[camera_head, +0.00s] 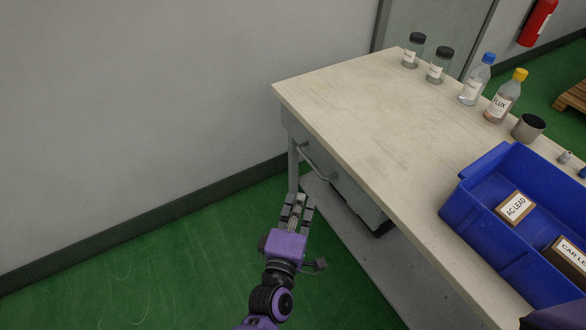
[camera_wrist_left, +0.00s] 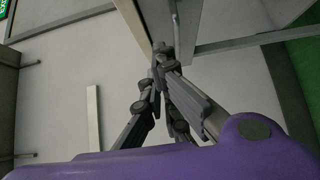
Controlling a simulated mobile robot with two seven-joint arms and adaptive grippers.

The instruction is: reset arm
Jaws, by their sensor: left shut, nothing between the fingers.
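My left gripper (camera_head: 297,206) is purple and grey and hangs low at the left side of the workbench, below the tabletop. Its fingers point up the picture, close to the bench's drawer handle (camera_head: 312,161); I cannot tell whether they touch it. In the left wrist view the fingers (camera_wrist_left: 160,62) come together with nothing between them. My right gripper does not show; only a small purple part is at the bottom right corner of the head view.
The workbench (camera_head: 350,100) holds a blue bin (camera_head: 459,207) with labelled boxes, several bottles and jars along the far edge, and a grey cup (camera_head: 529,127). A grey wall (camera_head: 130,100) stands at left. The green floor (camera_head: 150,280) between wall and bench is clear.

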